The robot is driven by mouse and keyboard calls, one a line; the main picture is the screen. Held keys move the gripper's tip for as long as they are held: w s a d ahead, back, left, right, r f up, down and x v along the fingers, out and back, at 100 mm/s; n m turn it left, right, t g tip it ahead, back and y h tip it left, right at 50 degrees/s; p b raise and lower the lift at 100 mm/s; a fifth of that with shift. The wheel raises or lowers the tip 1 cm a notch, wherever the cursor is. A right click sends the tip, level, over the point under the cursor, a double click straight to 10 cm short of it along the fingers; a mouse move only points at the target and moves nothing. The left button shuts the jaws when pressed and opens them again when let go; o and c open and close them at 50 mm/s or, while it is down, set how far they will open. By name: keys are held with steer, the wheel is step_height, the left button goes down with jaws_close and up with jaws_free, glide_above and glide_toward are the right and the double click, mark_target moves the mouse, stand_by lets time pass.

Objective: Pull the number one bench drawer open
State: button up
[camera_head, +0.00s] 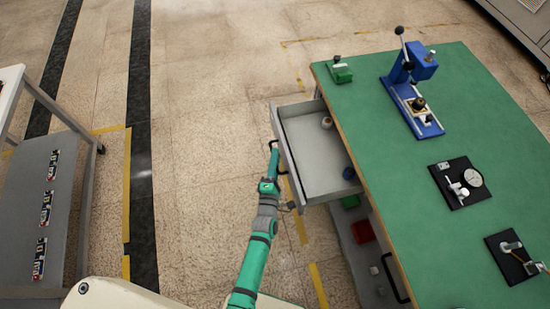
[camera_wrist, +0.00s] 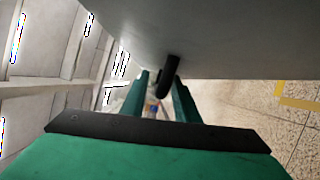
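The grey bench drawer (camera_head: 312,150) stands pulled well out from the left side of the green-topped bench (camera_head: 455,115). Its inside shows in the head view. Its black handle (camera_wrist: 169,72) is on the front face, which fills the upper part of the wrist view. My gripper (camera_head: 272,152) is at this handle, with the handle between its fingertips (camera_wrist: 160,80). The fingers stand apart, and a gap shows between the handle and the left finger. The handle lies close to the right finger; contact is unclear. No drawer number is readable.
Below are a red bin (camera_head: 362,231) and another black handle (camera_head: 394,280). A blue press (camera_head: 412,85) stands on the bench. The floor left of the drawer is clear up to a grey shelf (camera_head: 85,185).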

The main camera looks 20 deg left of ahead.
steer(key=shift+s, duration=0.5)
steer(key=s+d, duration=0.1)
steer(key=s, duration=0.8)
steer(key=shift+s+d+f, duration=0.3)
steer(key=shift+d+f, duration=0.05)
steer(key=shift+f, duration=0.05)
steer(key=s+d+r+m+g+h, duration=0.1)
steer(key=s+d+r+m, duration=0.3)
steer(key=s+m, duration=0.3)
steer(key=s+d+r+m+g+h, duration=0.1)
steer(key=s+d+r+m, duration=0.3)
steer(key=s+r+m, duration=0.3)
steer(key=s+d+r+m+g+h, duration=0.1)
steer(key=s+d+r+m, duration=0.4)
steer(key=s, duration=0.5)
steer(key=r+m, duration=0.1)
steer(key=m, duration=0.1)
steer(key=shift+s+m, duration=0.4)
